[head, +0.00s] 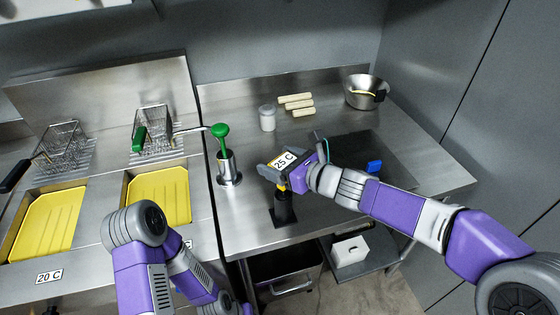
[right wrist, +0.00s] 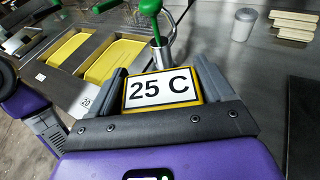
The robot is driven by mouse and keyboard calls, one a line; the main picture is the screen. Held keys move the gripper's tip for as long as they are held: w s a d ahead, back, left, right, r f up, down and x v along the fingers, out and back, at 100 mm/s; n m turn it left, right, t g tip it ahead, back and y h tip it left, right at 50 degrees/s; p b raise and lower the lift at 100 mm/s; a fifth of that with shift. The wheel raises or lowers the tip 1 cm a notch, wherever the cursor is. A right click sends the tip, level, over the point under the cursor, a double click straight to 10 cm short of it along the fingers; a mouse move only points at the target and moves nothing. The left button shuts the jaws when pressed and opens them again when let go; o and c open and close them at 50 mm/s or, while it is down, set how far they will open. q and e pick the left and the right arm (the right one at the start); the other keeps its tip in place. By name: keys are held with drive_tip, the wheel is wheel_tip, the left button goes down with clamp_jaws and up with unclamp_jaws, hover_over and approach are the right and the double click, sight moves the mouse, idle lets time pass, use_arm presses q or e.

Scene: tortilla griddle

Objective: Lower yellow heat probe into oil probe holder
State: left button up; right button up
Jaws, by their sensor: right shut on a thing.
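The yellow heat probe, with a white "25 C" display (head: 284,160), is held in my right gripper (head: 280,170). In the right wrist view the yellow-rimmed display (right wrist: 162,90) sits between the two grey fingers. A black upright holder (head: 283,208) stands on the steel counter directly below the gripper. A bit of yellow shows just above the holder's top; I cannot tell whether the probe's tip is inside it. My left arm shows at the bottom left, but its gripper is out of view.
A steel cup (head: 229,168) with a green-handled tool (head: 220,131) stands left of the holder. Yellow fryer vats (head: 158,196) and wire baskets (head: 153,130) are further left. A white-lidded jar (head: 267,118), pale rolls (head: 296,103) and a steel bowl (head: 366,91) are behind.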

drive_tip(key=shift+f, duration=0.15)
drive_tip(key=o, duration=0.9)
drive_tip(key=shift+c, duration=0.2)
drive_tip(key=p+v, duration=0.2)
drive_tip(key=v, duration=0.5)
drive_tip(key=shift+s+d, duration=0.2)
